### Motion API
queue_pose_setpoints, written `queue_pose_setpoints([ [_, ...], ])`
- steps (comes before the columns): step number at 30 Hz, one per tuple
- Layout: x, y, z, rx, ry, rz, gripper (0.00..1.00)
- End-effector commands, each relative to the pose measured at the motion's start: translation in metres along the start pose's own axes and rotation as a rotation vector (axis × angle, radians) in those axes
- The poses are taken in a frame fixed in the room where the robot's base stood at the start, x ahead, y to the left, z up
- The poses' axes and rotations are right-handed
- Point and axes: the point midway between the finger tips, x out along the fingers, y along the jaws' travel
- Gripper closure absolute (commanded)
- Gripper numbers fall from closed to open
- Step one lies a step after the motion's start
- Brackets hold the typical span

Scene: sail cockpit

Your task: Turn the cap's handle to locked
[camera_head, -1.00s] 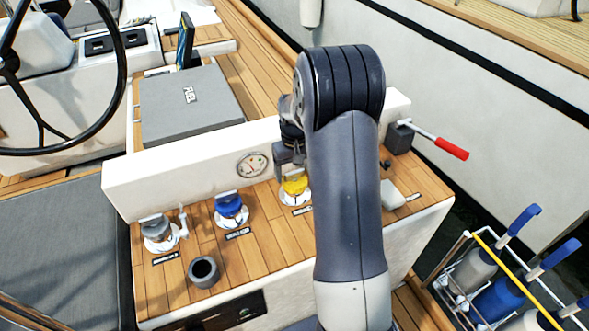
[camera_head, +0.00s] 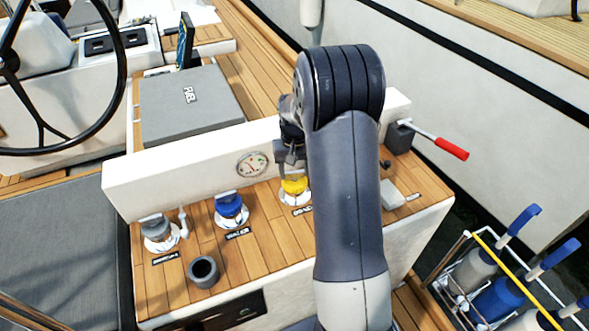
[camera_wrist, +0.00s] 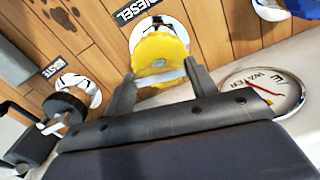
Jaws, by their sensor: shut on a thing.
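The yellow cap (camera_head: 294,185) sits on a white ring on the teak console top, partly hidden by my arm. In the wrist view the yellow cap (camera_wrist: 150,48) is beside the DIESEL label (camera_wrist: 135,10), and a pale handle bar (camera_wrist: 162,77) crosses its near side. My gripper (camera_wrist: 160,75) has one finger at each end of this bar and is shut on it. In the head view my gripper (camera_head: 291,158) is just above the cap, mostly hidden by my arm. I cannot read any locked mark.
A blue cap (camera_head: 229,208) and a grey cap (camera_head: 157,228) stand to the left, with a grey cup (camera_head: 204,271) in front. A gauge (camera_head: 252,165) is on the white wall behind. A red-handled lever (camera_head: 440,142) is at right. A black cap (camera_wrist: 70,104) shows in the wrist view.

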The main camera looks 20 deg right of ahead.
Motion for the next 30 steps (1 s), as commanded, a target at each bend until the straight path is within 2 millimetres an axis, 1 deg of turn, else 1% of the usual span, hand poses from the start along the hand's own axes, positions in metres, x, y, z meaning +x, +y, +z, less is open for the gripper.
queue_pose_setpoints([
  [4, -0.0003, 0.0, -0.0002, 0.058, 0.001, 0.0, 0.69],
  [13, -0.0003, 0.0, -0.0003, 0.066, 0.001, 0.0, 0.69],
  [14, -0.0003, 0.0, -0.0003, 0.066, 0.001, 0.0, 0.44],
  [21, -0.0002, 0.0, -0.0002, 0.065, 0.001, 0.0, 0.25],
  [22, -0.0002, 0.0, -0.0002, 0.065, 0.001, 0.0, 0.24],
  [30, -0.0028, 0.0, -0.0004, 0.065, 0.002, 0.0, 0.24],
])
